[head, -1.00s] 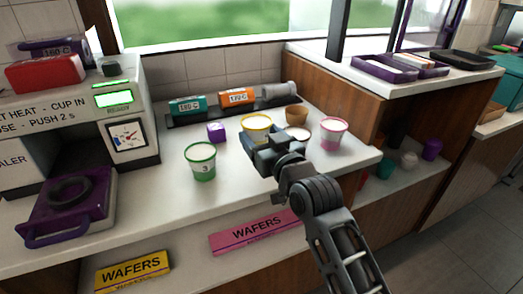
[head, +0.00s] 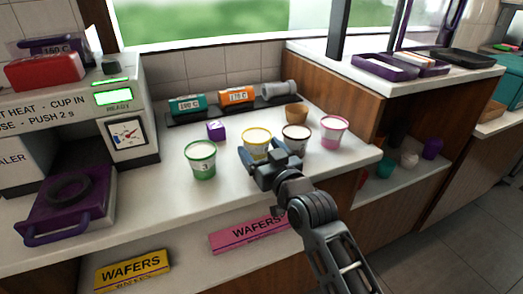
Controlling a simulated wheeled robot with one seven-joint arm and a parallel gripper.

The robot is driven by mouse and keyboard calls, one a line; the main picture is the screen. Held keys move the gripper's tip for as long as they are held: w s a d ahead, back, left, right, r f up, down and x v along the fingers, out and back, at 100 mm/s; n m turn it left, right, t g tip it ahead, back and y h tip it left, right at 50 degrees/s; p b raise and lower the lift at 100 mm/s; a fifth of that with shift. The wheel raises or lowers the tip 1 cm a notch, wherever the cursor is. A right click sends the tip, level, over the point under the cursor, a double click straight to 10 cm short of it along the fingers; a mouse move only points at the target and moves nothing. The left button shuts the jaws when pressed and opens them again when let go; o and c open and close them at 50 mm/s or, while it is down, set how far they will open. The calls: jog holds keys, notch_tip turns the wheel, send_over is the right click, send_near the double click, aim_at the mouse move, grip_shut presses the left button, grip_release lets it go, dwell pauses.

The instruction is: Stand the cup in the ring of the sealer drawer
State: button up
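The sealer (head: 75,120) stands at the left with its purple drawer (head: 92,212) out in front. A dark ring (head: 52,193) lies on the drawer and no cup stands in it. On the counter are a green-rimmed cup (head: 201,163) marked 3, a yellow-rimmed cup (head: 256,137), a dark-rimmed cup (head: 295,133) and a pink-rimmed cup (head: 334,129), all upright. My gripper (head: 261,151) is low at the near side of the yellow-rimmed cup, its fingers apart. It hides that cup's lower part; whether they touch is unclear.
A small purple cube (head: 216,130) and a tan cup (head: 297,112) stand farther back. A dark rack (head: 205,116) with teal and orange labelled blocks lies along the wall. The counter between the green-rimmed cup and the drawer is clear. Wafer boxes (head: 132,271) lie on the lower shelf.

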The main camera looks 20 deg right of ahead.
jog(key=shift+r, duration=0.1)
jog(key=shift+s+r, duration=0.1)
jog(key=shift+s, duration=0.05)
jog(key=s+b, duration=0.1)
jog(key=s, duration=1)
jog(key=shift+s+d, duration=0.25)
jog(key=shift+s, duration=0.15)
jog(key=s+f+g, duration=0.1)
jog(key=s+f, duration=0.2)
jog(key=s, duration=1.2)
jog(key=s+f+g+h, duration=0.1)
jog(key=s+f, duration=0.2)
jog(key=s, duration=1.2)
jog(key=shift+s+f+m, duration=0.3)
jog(key=shift+m, duration=0.1)
jog(key=shift+o, duration=0.5)
jog(key=s+r+g, duration=0.1)
jog(key=s+r, duration=0.2)
jog(key=s, duration=0.4)
jog(key=shift+s+a, duration=0.2)
jog(key=shift+a, duration=0.05)
